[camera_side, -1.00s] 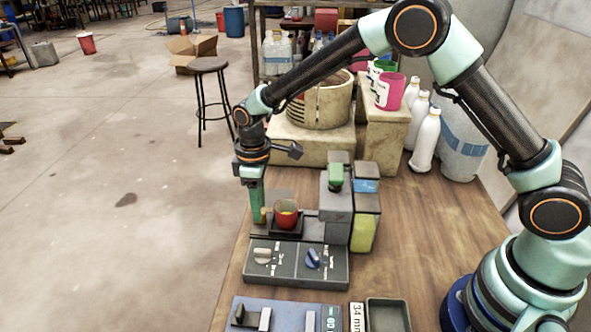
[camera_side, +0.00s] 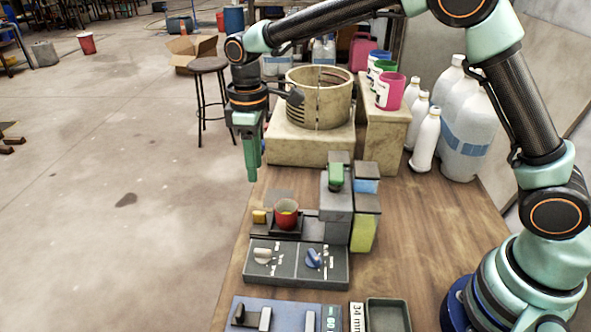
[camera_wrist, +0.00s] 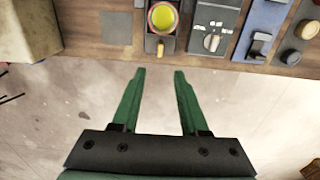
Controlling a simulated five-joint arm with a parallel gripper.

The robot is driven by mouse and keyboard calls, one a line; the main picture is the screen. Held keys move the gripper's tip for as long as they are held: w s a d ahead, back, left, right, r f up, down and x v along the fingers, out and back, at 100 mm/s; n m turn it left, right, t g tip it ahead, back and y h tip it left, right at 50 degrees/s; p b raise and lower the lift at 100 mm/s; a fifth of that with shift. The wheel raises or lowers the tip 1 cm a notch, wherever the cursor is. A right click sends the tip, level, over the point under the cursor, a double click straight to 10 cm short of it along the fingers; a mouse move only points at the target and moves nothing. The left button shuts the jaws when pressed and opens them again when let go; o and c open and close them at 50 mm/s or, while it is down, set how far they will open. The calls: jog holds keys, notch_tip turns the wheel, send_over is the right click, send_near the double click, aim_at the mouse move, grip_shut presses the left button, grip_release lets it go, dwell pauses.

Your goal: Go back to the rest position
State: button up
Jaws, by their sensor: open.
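My gripper (camera_side: 251,172) hangs fingers-down in the air at the left edge of the wooden bench, higher than the red cup. In the wrist view my gripper (camera_wrist: 158,75) shows two green fingers spread apart with nothing between them, and bare floor shows past them. The red cup (camera_side: 286,216) stands upright on a dark stand in front of the grey dispenser (camera_side: 336,213). In the wrist view the cup (camera_wrist: 163,17) shows from above with yellow-green contents. A yellow handle (camera_side: 259,217) sits at the stand's left.
A dark knob panel (camera_side: 296,277) and a blue-grey panel (camera_side: 283,318) lie toward the bench's front. A beige vat (camera_side: 318,105) stands behind. Pink and green cups and white bottles (camera_side: 425,140) stand at the back right. A stool (camera_side: 208,66) stands on the floor left of the bench.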

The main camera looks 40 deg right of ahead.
jog(key=s+d+r+m+t, duration=0.1)
jog(key=s+d+r+m, duration=0.15)
jog(key=d+r, duration=0.3)
jog(key=s+d+r+m+t, duration=0.2)
jog(key=s+d+m, duration=0.1)
jog(key=s+d, duration=0.2)
jog(key=s+d+r+m+t, duration=0.2)
jog(key=s+d, duration=0.4)
jog(key=s, duration=0.4)
jog(key=shift+m+t, duration=0.3)
jog(key=shift+m, duration=0.45)
jog(key=shift+r, duration=0.1)
